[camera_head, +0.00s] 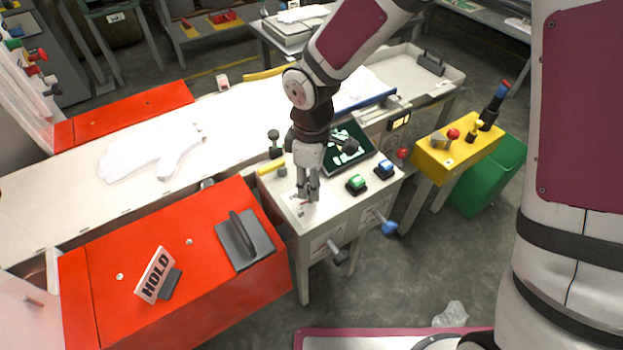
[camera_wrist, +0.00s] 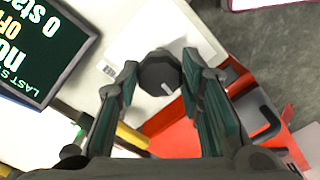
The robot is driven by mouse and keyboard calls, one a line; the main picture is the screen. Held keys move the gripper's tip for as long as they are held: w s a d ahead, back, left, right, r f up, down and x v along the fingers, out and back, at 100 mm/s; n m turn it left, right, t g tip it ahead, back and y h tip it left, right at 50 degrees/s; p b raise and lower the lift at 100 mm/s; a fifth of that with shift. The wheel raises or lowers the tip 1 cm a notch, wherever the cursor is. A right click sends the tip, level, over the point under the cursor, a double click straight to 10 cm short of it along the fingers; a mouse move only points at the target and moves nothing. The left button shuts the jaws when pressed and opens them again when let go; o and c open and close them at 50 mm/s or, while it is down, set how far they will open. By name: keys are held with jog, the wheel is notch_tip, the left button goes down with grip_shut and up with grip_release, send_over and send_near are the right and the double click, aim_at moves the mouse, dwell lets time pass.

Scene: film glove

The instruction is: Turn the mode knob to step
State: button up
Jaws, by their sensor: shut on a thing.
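The mode knob (camera_wrist: 158,72) is a dark round knob on a pale panel, in the upper middle of the wrist view. A short white pointer line on it points to the lower right in that view. My gripper (camera_wrist: 161,68) has one finger on each side of the knob and is shut on it. In the head view my gripper (camera_head: 309,194) points down at the front of the pale console top (camera_head: 310,213); its fingers hide the knob there. Small red marks show beside the fingertips. I cannot read any mode label around the knob.
Behind my gripper are a dark screen (camera_head: 341,160), a green button (camera_head: 356,184) and a blue button (camera_head: 384,169). A red cabinet (camera_head: 200,285) with a HOLD sign (camera_head: 155,274) stands left. A yellow box (camera_head: 458,158) stands right.

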jog(key=m, duration=0.4)
jog(key=shift+b, duration=0.3)
jog(key=shift+m, duration=1.9)
jog(key=o, duration=1.1)
jog(key=shift+o, duration=0.2)
notch_tip(320, 180, up, 12)
